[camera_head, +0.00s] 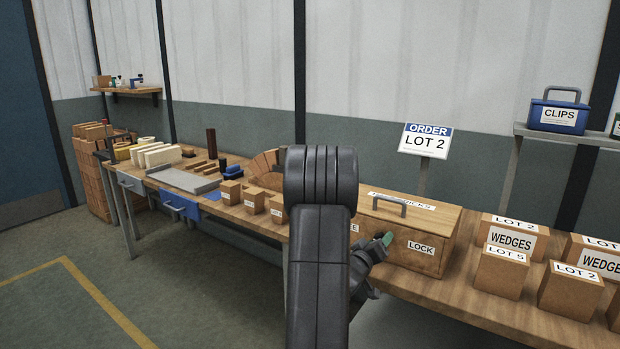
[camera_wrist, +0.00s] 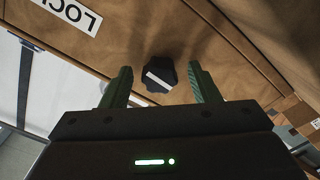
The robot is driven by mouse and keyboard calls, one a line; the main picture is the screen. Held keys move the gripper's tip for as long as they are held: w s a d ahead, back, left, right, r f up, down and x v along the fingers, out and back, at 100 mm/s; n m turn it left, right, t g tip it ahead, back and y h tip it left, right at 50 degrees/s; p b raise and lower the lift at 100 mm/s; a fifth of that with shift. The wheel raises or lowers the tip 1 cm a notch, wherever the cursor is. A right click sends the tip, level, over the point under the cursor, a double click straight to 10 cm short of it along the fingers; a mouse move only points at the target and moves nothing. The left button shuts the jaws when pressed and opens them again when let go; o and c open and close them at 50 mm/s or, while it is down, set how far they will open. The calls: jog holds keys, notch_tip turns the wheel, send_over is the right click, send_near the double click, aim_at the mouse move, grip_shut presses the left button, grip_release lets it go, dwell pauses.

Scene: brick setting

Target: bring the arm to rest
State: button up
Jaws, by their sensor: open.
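My gripper (camera_head: 383,240) is in front of the wooden chest (camera_head: 428,262) on the bench, close to its LOCK label. In the wrist view my gripper (camera_wrist: 160,70) is open, with its two green fingers apart. A dark knob with a white stripe (camera_wrist: 158,79) on the chest's front shows between the fingers, with a gap on each side. I cannot tell whether the fingertips reach past the knob. My arm hides the knob and part of the chest's left end in the head view. The chest lid is closed.
Boxes labelled WEDGES (camera_head: 512,238) and smaller LOT boxes (camera_head: 501,272) stand right of the chest. Small labelled boxes (camera_head: 254,200) stand to its left. An order sign (camera_head: 425,140) rises behind it. A blue CLIPS case (camera_head: 557,115) sits on a shelf. The floor at left is clear.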

jog(key=m+b, duration=0.2)
jog(key=m, duration=0.2)
jog(key=shift+m, duration=0.4)
